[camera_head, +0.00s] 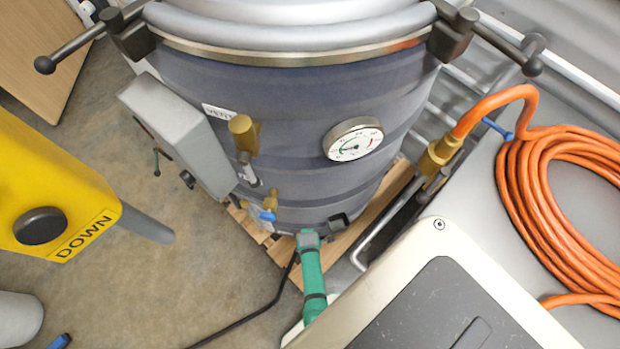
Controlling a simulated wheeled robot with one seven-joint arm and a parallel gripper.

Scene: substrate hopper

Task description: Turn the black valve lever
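A blue-grey hopper (290,105) stands upright in the upper middle. I cannot tell for certain which part is the black valve lever. A small dark fitting (339,222) sits low on the hopper's front. A small black knob (187,179) sticks out below the grey box (178,130) on the hopper's left side. Brass fittings (243,135) and a small blue handle (266,215) are on the hopper's front. My gripper is not in view.
Clamp arms with black knobs stick out at the hopper's top. A yellow box marked DOWN (50,180) is at left. An orange hose (525,170) lies coiled at right. A thin black cable (262,311) crosses the floor. Clear floor (140,270) lies left of the wooden pallet.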

